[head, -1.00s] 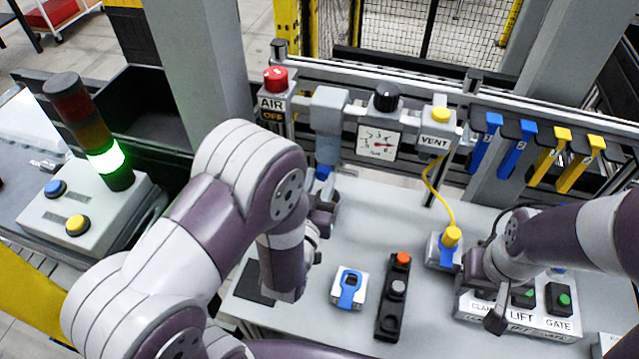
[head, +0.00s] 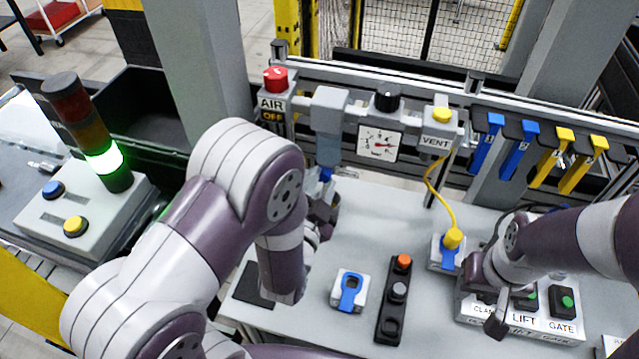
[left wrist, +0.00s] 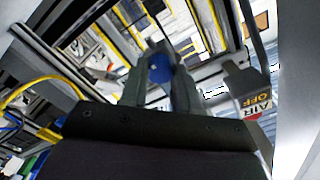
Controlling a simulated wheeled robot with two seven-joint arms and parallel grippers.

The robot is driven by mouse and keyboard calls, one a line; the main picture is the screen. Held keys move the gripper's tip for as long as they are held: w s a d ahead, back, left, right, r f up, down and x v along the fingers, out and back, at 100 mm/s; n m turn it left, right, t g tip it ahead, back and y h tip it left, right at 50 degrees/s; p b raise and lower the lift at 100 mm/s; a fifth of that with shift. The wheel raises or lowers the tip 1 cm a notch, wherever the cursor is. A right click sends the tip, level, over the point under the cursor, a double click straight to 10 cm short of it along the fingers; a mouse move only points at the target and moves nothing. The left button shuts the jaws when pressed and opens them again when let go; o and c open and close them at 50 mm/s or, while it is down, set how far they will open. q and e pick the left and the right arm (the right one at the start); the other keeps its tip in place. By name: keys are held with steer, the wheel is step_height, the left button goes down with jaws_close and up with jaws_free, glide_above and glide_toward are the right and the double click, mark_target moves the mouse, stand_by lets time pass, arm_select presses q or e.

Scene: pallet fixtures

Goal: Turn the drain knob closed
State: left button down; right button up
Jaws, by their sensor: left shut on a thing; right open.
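The blue drain knob (head: 326,174) sits under the clear bowl of the grey filter unit (head: 330,110) on the rail. My left gripper (head: 325,192) is at the knob from below, shut on it. In the left wrist view the blue knob (left wrist: 160,68) shows between the two fingers (left wrist: 163,80). My left arm hides part of the gripper in the head view. How far the knob is turned cannot be told. My right gripper (head: 508,308) is open over the box with CLAMP, LIFT and GATE labels (head: 545,325).
Right of the filter are a pressure gauge (head: 379,143), a black knob (head: 387,97) and a VENT box (head: 437,140) with a yellow hose. A red AIR knob (head: 275,78) stands to the left. A blue-ringed block (head: 349,290) and a button strip (head: 395,305) are on the table.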

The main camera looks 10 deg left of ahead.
arm_select(q)
steer(key=shift+r+m, duration=0.1)
steer(key=shift+m, duration=0.3)
steer(key=c, duration=0.8)
jaws_free()
steer(key=shift+w, duration=0.1)
